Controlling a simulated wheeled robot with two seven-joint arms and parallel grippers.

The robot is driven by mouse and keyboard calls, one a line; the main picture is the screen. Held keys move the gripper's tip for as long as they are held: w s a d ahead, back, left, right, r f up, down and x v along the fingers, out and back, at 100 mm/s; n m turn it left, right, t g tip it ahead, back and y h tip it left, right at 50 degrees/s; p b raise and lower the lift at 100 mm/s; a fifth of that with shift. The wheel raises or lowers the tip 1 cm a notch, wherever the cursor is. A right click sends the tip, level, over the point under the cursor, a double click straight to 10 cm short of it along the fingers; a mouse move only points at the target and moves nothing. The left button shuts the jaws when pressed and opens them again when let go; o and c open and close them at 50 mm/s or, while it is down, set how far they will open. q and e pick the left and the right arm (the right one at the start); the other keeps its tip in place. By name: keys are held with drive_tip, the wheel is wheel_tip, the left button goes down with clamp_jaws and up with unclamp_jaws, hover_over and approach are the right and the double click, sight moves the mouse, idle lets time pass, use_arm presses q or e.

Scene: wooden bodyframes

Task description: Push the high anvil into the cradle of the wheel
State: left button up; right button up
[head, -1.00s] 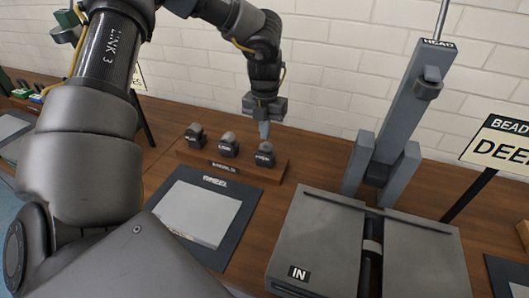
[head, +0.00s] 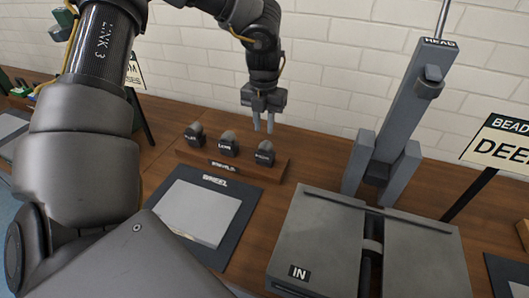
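Three dark anvils with rounded grey tops stand in a row on a wooden rack: a left one (head: 195,135), a middle one (head: 228,144) and a right one (head: 264,153). Their labels are too small to read surely, so I cannot tell which is the high one. My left gripper (head: 263,130) points down, open and empty, just above and behind the right anvil. The wheel is a grey upright (head: 408,105) marked HEAD. Its dark lower block (head: 376,174), perhaps the cradle, sits between two grey posts and looks empty. My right gripper is not in view.
A dark mat (head: 232,225) with a pale grey sheet (head: 197,213) lies in front of the rack (head: 270,175). Grey slabs (head: 330,235) marked IN, with a slot between them, stand before the wheel. A sign (head: 500,140) stands right. Bench between rack and wheel is clear.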

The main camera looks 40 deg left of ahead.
sight(262, 142)
use_arm(q)
wheel_tip(262, 142, up, 8)
drive_tip(key=shift+s+a, duration=0.2)
drive_tip(key=shift+a, duration=0.05)
